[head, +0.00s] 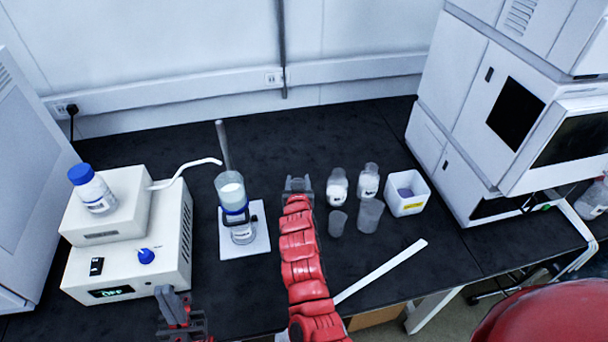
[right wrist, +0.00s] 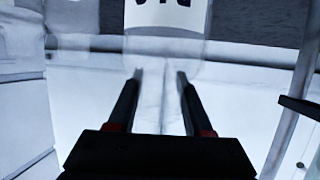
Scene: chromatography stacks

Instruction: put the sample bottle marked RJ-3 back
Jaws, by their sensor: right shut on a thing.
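My right gripper (head: 298,184) is over the middle of the dark bench, and its arm hides what lies beneath. In the right wrist view its fingers (right wrist: 160,78) are shut on a clear bottle with a white label (right wrist: 165,18). Only part of the dark label text shows, and I cannot read it. My left gripper (head: 180,318) is at the bottom left, in front of the white instrument, apart from any bottle; its jaw state is unclear. Two small labelled bottles (head: 337,187) (head: 368,181) stand right of my right gripper; their marks are too small to read.
Two beakers (head: 338,222) (head: 370,215) and a white box (head: 420,200) stand near the bottles. Left are a glass vessel on a stand (head: 230,190) and a white instrument (head: 125,265) with a blue-capped bottle (head: 95,192) on top. A tall stack (head: 470,100) stands right.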

